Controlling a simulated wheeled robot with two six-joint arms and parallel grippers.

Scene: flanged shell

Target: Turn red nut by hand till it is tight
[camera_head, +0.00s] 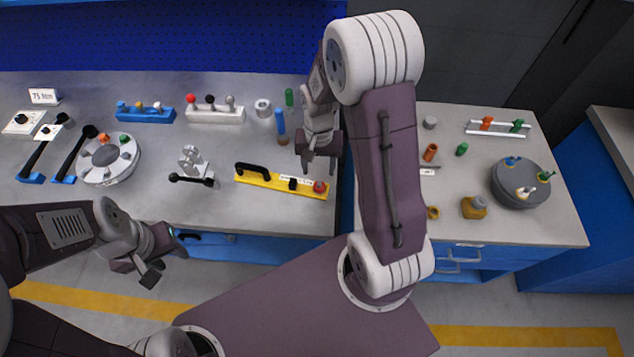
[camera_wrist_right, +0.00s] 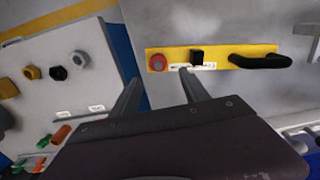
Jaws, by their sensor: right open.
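A round grey-white flanged shell (camera_head: 93,175) sits at the left of the bench. Small coloured pieces stand on its rim; an orange-red one (camera_head: 103,138) looks most like the red nut, but it is too small to be sure. My left gripper (camera_head: 163,262) is in front of the bench edge, right of and nearer than the shell, apart from it, its fingers apart and empty. My right gripper (camera_head: 319,168) is open and empty above the bench, near the red knob (camera_head: 319,187) of a yellow bar. Its fingers (camera_wrist_right: 160,88) show apart in the right wrist view.
The yellow bar (camera_wrist_right: 219,57) also carries a black handle. Two black-handled tools (camera_head: 80,150) lie left of the shell. A small stand (camera_head: 192,160) is to its right. A second round fixture (camera_head: 519,190) with coloured pieces stands on the right bench.

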